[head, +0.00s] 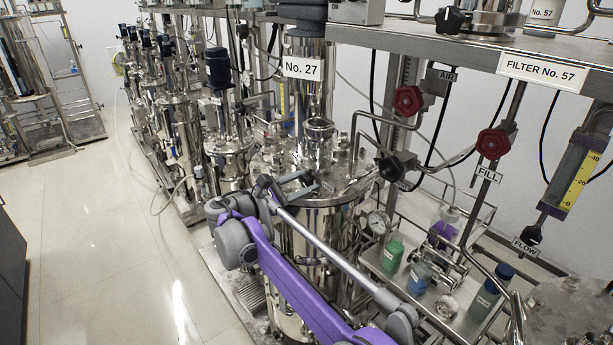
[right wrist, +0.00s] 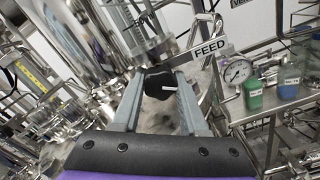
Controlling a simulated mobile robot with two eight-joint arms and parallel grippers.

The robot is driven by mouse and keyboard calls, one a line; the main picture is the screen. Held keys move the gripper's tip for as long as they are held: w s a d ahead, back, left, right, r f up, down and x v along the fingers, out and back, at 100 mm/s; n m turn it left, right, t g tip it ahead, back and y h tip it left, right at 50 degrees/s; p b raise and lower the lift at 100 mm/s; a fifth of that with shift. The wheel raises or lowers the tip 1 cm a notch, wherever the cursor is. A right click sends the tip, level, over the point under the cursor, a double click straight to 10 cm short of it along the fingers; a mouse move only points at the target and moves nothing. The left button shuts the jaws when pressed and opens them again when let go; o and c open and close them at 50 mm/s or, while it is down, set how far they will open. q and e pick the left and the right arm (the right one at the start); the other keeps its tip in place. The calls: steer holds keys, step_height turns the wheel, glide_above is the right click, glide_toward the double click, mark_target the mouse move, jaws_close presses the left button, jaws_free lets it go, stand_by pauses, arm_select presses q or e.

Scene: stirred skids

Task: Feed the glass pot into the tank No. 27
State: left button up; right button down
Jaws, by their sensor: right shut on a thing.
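The tank (head: 325,225) stands in the middle of the head view under a No. 27 sign (head: 301,68). It is a shiny steel vessel with fittings on its lid. My right gripper (head: 312,185) is over the lid. In the right wrist view its two grey fingers are shut on a black knob (right wrist: 158,86) with a white mark. A FEED label (right wrist: 209,47) is just above and right of the knob. A clear cylinder with metal rods (right wrist: 140,32) shows above the knob; I cannot tell if it is the glass pot. My left gripper is out of view.
A rack beside the tank holds a green bottle (head: 393,254) and a blue bottle (head: 419,278). A pressure gauge (head: 377,223) stands near the tank. Red FILL (head: 491,144) and AIR (head: 408,99) valve wheels are at the right. Open floor (head: 95,230) lies left.

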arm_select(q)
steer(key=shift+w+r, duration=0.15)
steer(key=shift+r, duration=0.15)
arm_select(e)
steer(key=shift+m, duration=0.5)
steer(key=shift+c, duration=2.2)
jaws_free()
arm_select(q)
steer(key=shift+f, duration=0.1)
arm_select(e)
steer(key=shift+f, duration=0.1)
